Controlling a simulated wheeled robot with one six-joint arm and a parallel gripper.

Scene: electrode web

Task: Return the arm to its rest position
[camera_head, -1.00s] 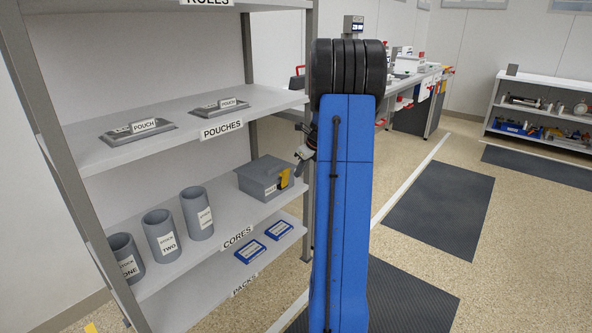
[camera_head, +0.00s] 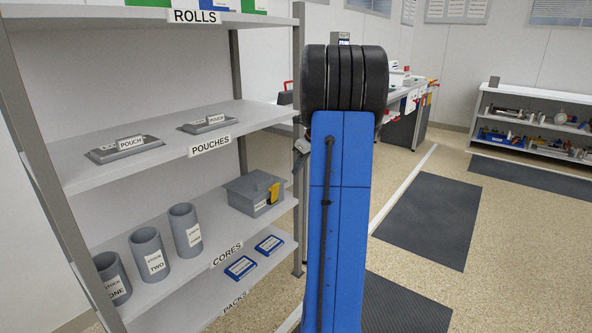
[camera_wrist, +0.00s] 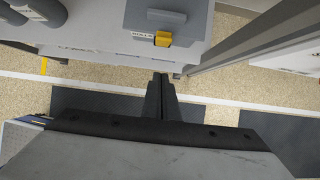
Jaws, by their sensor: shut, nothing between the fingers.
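My arm stands upright in the middle of the head view, its blue link (camera_head: 338,230) topped by a black ribbed joint (camera_head: 345,78). My gripper shows in the wrist view (camera_wrist: 161,98), its two dark fingers together with nothing between them, pointing toward the shelf's front edge. In the head view the gripper is mostly hidden behind the arm; only a small grey part shows left of the link. The grey lidded box with a yellow latch (camera_head: 255,193) sits on the cores shelf, and in the wrist view (camera_wrist: 170,22) it lies beyond the fingertips.
The shelf rack (camera_head: 110,178) stands close on the left with pouches, several grey cores and blue packs. Its post (camera_head: 299,150) is right beside my arm. A workbench (camera_head: 405,105) and a low shelf (camera_head: 530,130) stand behind. Floor on the right is open, with dark mats (camera_head: 430,215).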

